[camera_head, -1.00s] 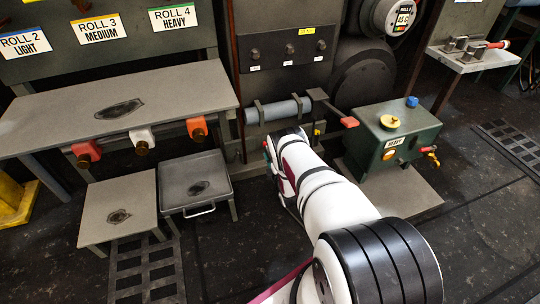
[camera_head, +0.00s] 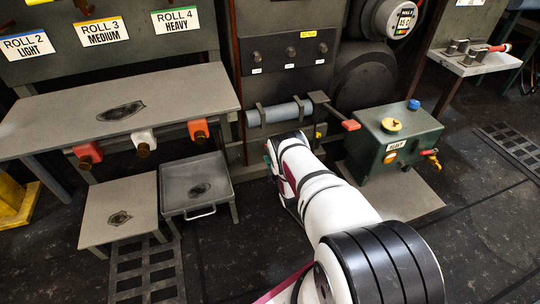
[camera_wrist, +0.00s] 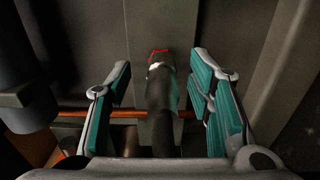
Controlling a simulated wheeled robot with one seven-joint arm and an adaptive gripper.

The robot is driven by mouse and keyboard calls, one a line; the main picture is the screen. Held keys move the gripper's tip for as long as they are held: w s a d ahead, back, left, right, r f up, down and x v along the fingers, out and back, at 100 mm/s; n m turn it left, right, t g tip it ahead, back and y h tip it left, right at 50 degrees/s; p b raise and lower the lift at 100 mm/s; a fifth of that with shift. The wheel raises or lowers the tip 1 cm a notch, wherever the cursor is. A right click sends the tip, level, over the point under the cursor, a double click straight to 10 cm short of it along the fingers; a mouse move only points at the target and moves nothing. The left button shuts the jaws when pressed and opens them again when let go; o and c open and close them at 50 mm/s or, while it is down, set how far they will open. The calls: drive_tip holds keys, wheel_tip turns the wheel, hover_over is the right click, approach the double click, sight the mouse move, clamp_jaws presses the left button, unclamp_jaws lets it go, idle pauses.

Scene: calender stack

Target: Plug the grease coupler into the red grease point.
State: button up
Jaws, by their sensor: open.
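The grease coupler (camera_wrist: 162,96) is a dark, thick cylinder in the middle of the wrist view, its far end pointing at the grey panel. A pale band shows near that end. A red ring, seemingly the red grease point (camera_wrist: 161,50), shows right at the tip. I cannot tell how deeply the two are joined. My gripper (camera_wrist: 161,64) is open, with one teal-padded finger on each side of the coupler. Gaps show between the pads and the coupler. In the head view my own arm hides the coupler and the red point.
A grey cylinder (camera_head: 280,112) on brackets, with a red-ended lever (camera_head: 350,125), sits above my gripper. A low tray table (camera_head: 172,207) stands to the left. A dark pipe (camera_wrist: 22,85) runs close left in the wrist view.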

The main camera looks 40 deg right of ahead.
drive_tip(key=shift+o, duration=0.4)
drive_tip(key=shift+s, duration=0.1)
drive_tip(key=p+v, duration=0.3)
drive_tip(key=v, duration=0.3)
drive_tip(key=shift+s+a+p, duration=0.15)
drive_tip(key=shift+s+p, duration=0.15)
drive_tip(key=shift+s, duration=0.05)
idle(0.4)
idle(0.5)
